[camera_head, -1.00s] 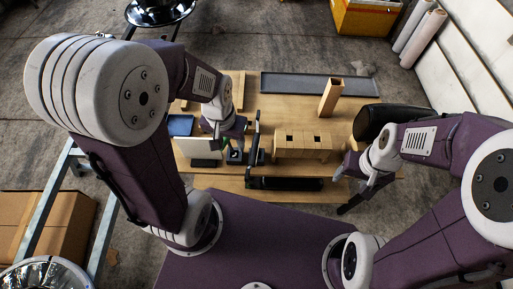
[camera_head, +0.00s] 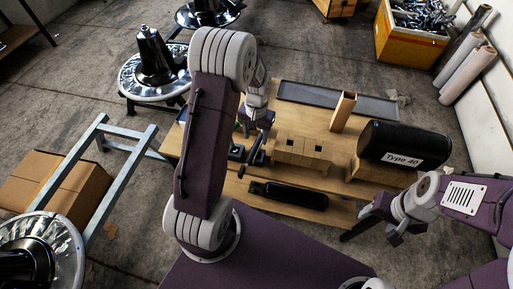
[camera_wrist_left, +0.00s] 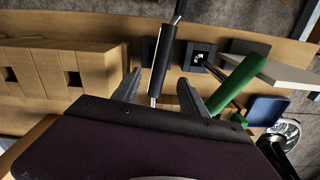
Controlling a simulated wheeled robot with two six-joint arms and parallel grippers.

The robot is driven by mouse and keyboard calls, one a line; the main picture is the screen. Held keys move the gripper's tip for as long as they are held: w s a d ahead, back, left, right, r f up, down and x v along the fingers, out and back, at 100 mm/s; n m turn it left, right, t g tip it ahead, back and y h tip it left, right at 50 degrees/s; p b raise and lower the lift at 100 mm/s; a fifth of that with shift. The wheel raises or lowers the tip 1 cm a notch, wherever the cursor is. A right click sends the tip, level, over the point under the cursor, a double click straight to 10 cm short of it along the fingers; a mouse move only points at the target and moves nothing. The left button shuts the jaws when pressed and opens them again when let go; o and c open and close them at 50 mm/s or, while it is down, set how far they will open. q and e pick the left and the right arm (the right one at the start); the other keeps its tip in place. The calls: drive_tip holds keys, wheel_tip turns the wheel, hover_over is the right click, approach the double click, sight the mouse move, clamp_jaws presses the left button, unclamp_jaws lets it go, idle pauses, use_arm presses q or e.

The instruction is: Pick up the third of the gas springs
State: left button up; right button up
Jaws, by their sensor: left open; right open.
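In the left wrist view a gas spring (camera_wrist_left: 167,62), a black cylinder with a thin metal rod, stands between the two fingers of my left gripper (camera_wrist_left: 158,92). The fingers are apart, with a gap visible on both sides of it. In the head view the slim black gas spring (camera_head: 259,146) lies beside the wooden blocks, just below my left gripper (camera_head: 247,130), which is partly hidden by my arm. My right gripper (camera_head: 388,222) is open and empty at the right, off the table's front corner. I cannot tell which of the gas springs is the third.
Wooden blocks with square holes (camera_head: 302,152) stand mid-table. A black cylinder marked Type 40 (camera_head: 402,143) lies at the right. A wooden post (camera_head: 343,111) stands near a grey tray (camera_head: 335,99). A green handle (camera_wrist_left: 238,84) lies close to my left gripper.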

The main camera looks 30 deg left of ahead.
sight(256, 145)
use_arm(q)
wheel_tip(256, 145, down, 5)
drive_tip(key=shift+s+f+b, duration=0.1)
drive_tip(key=shift+b, duration=0.2)
clamp_jaws()
idle(1.3)
